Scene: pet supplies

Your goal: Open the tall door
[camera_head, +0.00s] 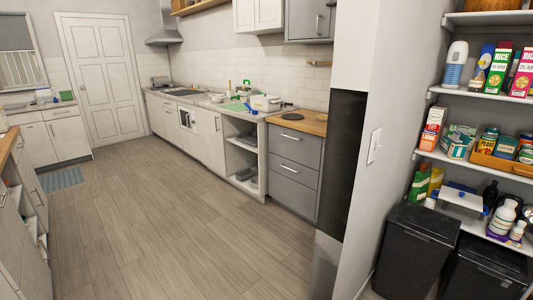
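A tall white panelled door (101,76) stands shut in the far wall at the left. A tall narrow black panel (346,165) with a shiny grey lower part stands upright at the edge of the near wall, right of the middle. I cannot tell whether this panel is a door, and most of it is hidden behind the wall. Neither of my grippers is in view.
The wooden floor (150,220) is open through the middle. A grey drawer unit (296,160) and white cabinets line the right side; more cabinets (55,135) stand left. Stocked shelves (485,95) and black bins (415,250) are at the near right.

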